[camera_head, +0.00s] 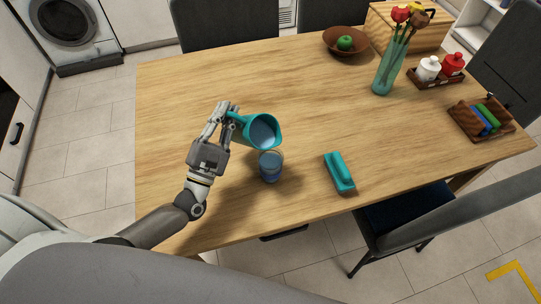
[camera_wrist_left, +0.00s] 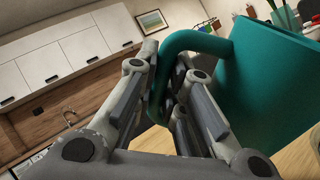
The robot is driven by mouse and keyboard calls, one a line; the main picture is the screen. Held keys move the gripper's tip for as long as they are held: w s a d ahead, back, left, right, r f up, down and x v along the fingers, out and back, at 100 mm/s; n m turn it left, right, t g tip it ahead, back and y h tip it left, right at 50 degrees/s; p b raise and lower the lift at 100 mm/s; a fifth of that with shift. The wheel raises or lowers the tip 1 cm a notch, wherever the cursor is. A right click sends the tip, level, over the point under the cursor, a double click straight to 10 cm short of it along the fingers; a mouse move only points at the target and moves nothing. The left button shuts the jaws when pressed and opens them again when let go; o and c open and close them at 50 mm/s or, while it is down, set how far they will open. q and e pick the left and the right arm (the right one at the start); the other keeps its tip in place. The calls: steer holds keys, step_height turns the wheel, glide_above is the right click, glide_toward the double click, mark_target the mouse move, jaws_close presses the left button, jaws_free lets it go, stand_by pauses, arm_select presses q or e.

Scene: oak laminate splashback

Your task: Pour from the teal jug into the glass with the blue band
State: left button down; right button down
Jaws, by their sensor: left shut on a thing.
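The teal jug (camera_head: 275,123) is held by its handle in my left gripper (camera_head: 229,112), above the table in the head view. It holds a bluish liquid and its mouth faces the camera; I cannot tell how far it is tilted. The jug (camera_wrist_left: 265,85) and its handle between the fingers also show in the left wrist view. The glass with the blue band (camera_head: 270,168) stands upright on the table, just below the jug in the head view. No stream between them is visible. My right gripper is not in view.
On the wooden table (camera_head: 190,80), a teal brush-like object (camera_head: 340,172) lies right of the glass. A flower vase (camera_head: 386,72), a brown bowl (camera_head: 343,49) with a green apple, and condiment and sponge trays stand farther right. The left part of the table is clear.

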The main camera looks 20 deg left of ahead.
arm_select(q)
steer(key=shift+s+d+r+m+b, duration=0.1)
steer(key=shift+d+r+m+b, duration=0.15)
steer(key=shift+m, duration=0.35)
stand_by(1.1)
steer(key=n+p, duration=0.1)
steer(key=a+n+y+p, duration=0.1)
steer(key=n+y+p, duration=0.1)
steer(key=n, duration=0.1)
steer(key=shift+w+a+r+g, duration=0.15)
steer(key=shift+w+g, duration=0.15)
steer(key=shift+w, duration=0.05)
steer(key=shift+w+a+f+n, duration=0.1)
steer(key=shift+a+f+n, duration=0.15)
steer(key=shift+f+n, duration=0.25)
steer(key=shift+f+b, duration=0.15)
steer(key=shift+b, duration=0.15)
steer(key=shift+w+a+f+g+b, duration=0.15)
steer(key=shift+f+g+b, duration=0.15)
steer(key=shift+f, duration=0.2)
steer(key=w+a+f+n+g+y, duration=0.1)
steer(key=w+a+f+n+g, duration=0.1)
steer(key=a+f+n+g, duration=0.2)
steer(key=shift+f+n+p, duration=0.3)
steer(key=shift+f+n, duration=1.1)
steer(key=shift+f, duration=0.55)
steer(key=shift+w, duration=0.1)
